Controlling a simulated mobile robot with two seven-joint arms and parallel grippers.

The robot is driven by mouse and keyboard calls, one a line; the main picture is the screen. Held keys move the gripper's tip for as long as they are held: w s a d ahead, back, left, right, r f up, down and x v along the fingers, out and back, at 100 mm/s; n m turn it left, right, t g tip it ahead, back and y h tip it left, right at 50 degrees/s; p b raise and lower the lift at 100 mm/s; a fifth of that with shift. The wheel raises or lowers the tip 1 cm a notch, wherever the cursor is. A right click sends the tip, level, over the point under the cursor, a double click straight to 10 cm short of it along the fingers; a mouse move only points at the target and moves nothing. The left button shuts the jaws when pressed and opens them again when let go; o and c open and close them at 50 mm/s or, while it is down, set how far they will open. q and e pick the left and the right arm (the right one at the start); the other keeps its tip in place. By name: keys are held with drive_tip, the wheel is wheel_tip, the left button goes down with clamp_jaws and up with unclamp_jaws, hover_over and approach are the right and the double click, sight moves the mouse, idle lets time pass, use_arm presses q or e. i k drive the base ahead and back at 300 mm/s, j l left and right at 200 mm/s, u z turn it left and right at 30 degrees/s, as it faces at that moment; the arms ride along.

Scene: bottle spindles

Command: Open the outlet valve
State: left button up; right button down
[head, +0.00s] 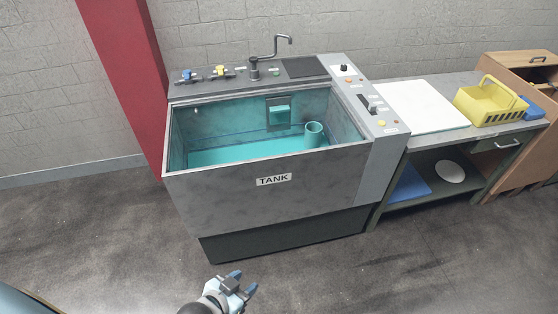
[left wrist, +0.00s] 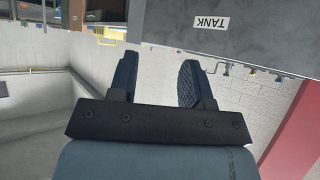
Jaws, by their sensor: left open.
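The grey tank (head: 230,205), labelled TANK, stands against the wall with teal water in its basin. The small labels are too small to read, so I cannot tell which is the outlet valve. My left gripper (head: 243,281) is open and empty in front of the tank, low in the view and apart from it. Its open fingers show in the left wrist view (left wrist: 157,72). My right gripper is not in view.
A control panel (head: 384,125) with buttons and a lever runs along the tank's right side. A bench (head: 455,134) with a white board (head: 420,105) and a yellow basket (head: 494,103) adjoins it. A red pillar (head: 130,70) stands at the left. The floor in front is clear.

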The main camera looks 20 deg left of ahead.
sight(221, 69)
drive_tip(key=i+j, duration=0.2)
drive_tip(key=j, duration=0.15)
drive_tip(key=i+j+z, duration=0.1)
drive_tip(key=j, duration=0.3)
drive_tip(key=i+j, duration=0.3)
drive_tip(key=i+j+z, duration=0.1)
drive_tip(key=j, duration=0.35)
drive_tip(key=i, duration=0.05)
